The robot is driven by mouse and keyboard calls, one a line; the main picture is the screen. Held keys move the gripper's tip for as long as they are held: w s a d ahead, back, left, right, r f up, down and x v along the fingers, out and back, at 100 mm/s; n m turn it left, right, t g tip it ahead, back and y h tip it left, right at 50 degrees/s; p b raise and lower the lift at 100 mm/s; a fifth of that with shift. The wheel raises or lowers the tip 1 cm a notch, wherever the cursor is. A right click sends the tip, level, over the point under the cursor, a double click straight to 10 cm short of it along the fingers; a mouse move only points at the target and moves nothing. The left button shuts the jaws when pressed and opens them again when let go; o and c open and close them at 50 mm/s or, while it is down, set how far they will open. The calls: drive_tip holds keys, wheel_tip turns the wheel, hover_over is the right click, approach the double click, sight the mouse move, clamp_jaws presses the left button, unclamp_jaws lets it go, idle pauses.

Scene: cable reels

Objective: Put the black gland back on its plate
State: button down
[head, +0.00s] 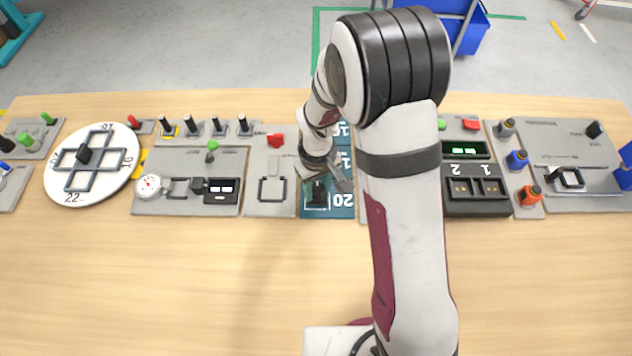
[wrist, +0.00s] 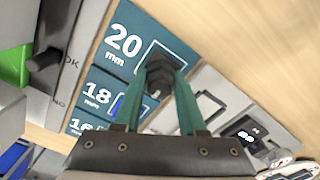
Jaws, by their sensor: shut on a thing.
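The black gland (head: 318,191) is between the fingertips of my gripper (head: 321,180), at the 20 mm section of the teal plate (head: 343,201). In the wrist view the gland (wrist: 158,70) sits between the two green-tinted fingers, and my gripper (wrist: 163,76) is shut on it. The gland overlaps the white square outline on the 20 mm section (wrist: 124,42). I cannot tell whether it touches the plate. The fingers hide part of the gland. The 18 mm section (wrist: 98,92) lies beside it, with a blue part at its outline partly behind a finger.
A grey panel with a square frame (head: 272,190) is left of the plate. A black two-slot unit (head: 477,190) is to the right, beyond my arm. A white round dial (head: 92,165) stands far left. The front of the wooden table (head: 180,270) is clear.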

drive_tip(key=shift+f, duration=0.2)
drive_tip(key=shift+c, duration=2)
unclamp_jaws()
drive_tip(key=shift+f, duration=0.1)
wheel_tip(320, 180, up, 8)
drive_tip(key=shift+r, duration=0.1)
